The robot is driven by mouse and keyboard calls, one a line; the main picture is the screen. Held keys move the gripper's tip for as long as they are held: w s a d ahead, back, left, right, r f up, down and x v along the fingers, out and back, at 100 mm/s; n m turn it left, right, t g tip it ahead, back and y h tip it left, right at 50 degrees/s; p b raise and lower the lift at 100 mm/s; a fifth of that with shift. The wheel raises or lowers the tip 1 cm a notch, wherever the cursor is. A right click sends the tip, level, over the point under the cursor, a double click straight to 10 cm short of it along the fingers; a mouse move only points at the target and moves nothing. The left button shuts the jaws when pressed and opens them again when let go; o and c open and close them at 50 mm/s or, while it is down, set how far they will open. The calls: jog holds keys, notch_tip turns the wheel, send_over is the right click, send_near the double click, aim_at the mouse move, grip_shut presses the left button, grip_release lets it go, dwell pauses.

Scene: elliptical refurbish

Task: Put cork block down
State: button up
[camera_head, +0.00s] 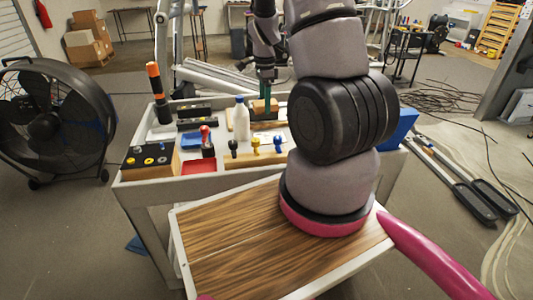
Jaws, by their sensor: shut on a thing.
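My gripper (266,100) is over the far part of the grey cart, pointing down, small and partly behind my arm. Its fingers are shut on a small tan block (259,106), which looks like the cork block. The block is low over the cart's top, close to a dark flat item behind the white bottle. I cannot tell whether it touches the surface beneath it.
The cart (135,185) carries a white bottle (241,118), an orange-topped black tool (156,85), a red tray (198,167), a box with coloured knobs (152,161) and several small fittings. A blue bin (398,127) is at its right end. A large fan (45,125) stands left.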

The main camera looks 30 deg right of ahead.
aim_at(256, 104)
jog(key=shift+s+d+f+m, duration=0.1)
jog(key=shift+d+m, duration=0.05)
jog(key=shift+m, duration=0.25)
notch_tip(256, 104, down, 18)
jog(key=shift+d, duration=0.1)
jog(key=shift+f, duration=0.1)
